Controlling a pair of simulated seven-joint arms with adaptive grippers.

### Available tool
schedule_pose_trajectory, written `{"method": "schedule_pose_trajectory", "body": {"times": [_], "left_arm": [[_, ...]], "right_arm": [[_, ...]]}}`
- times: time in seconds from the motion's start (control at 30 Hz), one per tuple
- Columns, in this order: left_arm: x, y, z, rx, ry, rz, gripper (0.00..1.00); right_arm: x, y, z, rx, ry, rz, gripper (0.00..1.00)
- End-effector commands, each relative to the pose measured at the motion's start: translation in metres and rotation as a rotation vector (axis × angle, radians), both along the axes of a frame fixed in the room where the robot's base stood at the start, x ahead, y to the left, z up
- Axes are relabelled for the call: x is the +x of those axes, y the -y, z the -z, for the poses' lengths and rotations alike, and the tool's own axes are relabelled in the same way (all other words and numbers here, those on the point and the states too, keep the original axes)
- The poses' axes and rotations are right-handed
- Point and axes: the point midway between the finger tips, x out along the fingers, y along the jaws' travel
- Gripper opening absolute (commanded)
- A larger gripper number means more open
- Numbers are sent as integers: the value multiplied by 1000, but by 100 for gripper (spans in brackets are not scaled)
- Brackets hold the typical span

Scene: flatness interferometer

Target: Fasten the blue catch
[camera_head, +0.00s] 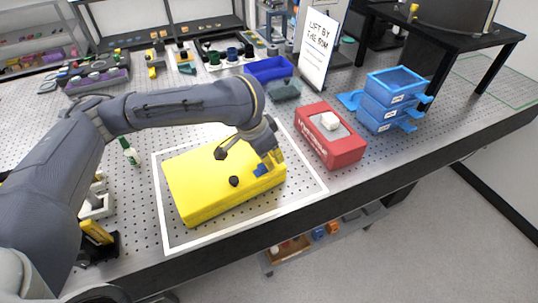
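A yellow case (205,192) lies inside a white outlined square on the perforated bench. A small blue catch (260,169) shows at its front right side, partly covered by my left gripper. A black knob (234,181) sits on the case near its front edge. My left gripper (268,163) reaches down over the case's right end, at or very near the blue catch. Its fingers are small and overlap the catch, so I cannot tell whether they are open or touching it. My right gripper is not in view.
A red box (330,142) with a white block on top stands right of the case. Blue stacked trays (390,105) stand farther right. A sign (318,45), a blue bin (268,68) and several small parts are behind.

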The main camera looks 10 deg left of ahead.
Motion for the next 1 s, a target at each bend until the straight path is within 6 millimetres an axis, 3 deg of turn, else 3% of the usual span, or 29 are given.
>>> {"method": "schedule_pose_trajectory", "body": {"times": [0.37,0.6,1.0], "left_arm": [[4,3,0,1,0,-1,0],[27,24,0,2,0,-8,0],[13,9,-60,1,3,-7,0]], "right_arm": [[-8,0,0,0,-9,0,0],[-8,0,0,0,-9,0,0],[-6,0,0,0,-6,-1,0]]}}
